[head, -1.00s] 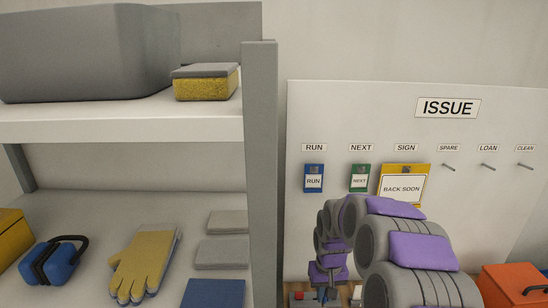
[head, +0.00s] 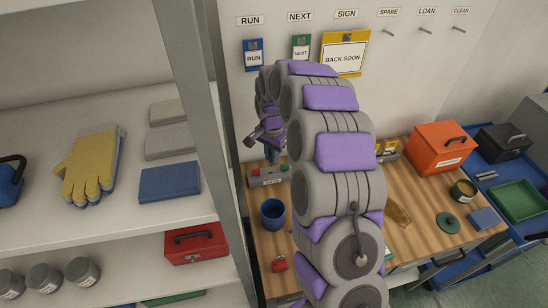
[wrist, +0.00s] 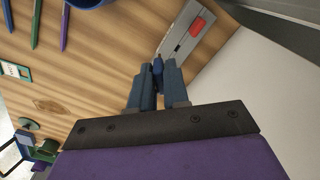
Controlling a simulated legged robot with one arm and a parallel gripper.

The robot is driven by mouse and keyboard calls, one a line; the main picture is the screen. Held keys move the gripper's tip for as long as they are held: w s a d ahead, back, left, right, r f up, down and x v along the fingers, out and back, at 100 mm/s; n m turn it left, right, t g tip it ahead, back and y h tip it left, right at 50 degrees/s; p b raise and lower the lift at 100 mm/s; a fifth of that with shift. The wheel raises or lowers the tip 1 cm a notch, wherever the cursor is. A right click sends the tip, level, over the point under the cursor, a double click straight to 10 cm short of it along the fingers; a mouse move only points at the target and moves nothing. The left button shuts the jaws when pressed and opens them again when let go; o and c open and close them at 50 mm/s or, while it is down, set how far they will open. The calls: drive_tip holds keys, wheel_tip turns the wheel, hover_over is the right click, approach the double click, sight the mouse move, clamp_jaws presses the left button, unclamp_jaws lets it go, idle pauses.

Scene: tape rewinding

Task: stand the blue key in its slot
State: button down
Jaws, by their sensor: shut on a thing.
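My gripper (wrist: 159,84) points down at the bench and is shut on the blue key (wrist: 157,72), a small dark blue piece between the fingertips. In the head view my gripper (head: 271,153) is small and partly hidden by my wrist, just above the grey box (head: 268,176) with red and green buttons. The wrist view shows this grey box (wrist: 185,38) with a red button, just beyond the fingertips.
A blue cup (head: 272,214) and a small red object (head: 279,263) stand on the wooden bench. My arm hides the bench's middle. A shelf post (head: 215,130) rises at left. An orange box (head: 441,147) stands right. Labelled cards hang on the wall board (head: 385,80) behind.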

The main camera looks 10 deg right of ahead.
drive_tip(key=shift+w+d+f+m+b, duration=0.1)
drive_tip(key=shift+w+f+m+b, duration=0.1)
drive_tip(key=shift+w+f+m, duration=0.9)
drive_tip(key=shift+w+a+f+m+b, duration=0.15)
drive_tip(key=shift+w+f+m, duration=0.25)
drive_tip(key=shift+f+m, duration=1.3)
drive_tip(key=shift+w+d+f+m+b, duration=0.2)
drive_tip(key=shift+w+f+m, duration=0.55)
drive_tip(key=shift+f+m, duration=0.65)
drive_tip(key=shift+f+p, duration=0.3)
drive_tip(key=shift+p, duration=0.2)
drive_tip(key=shift+f, duration=1.4)
idle(0.9)
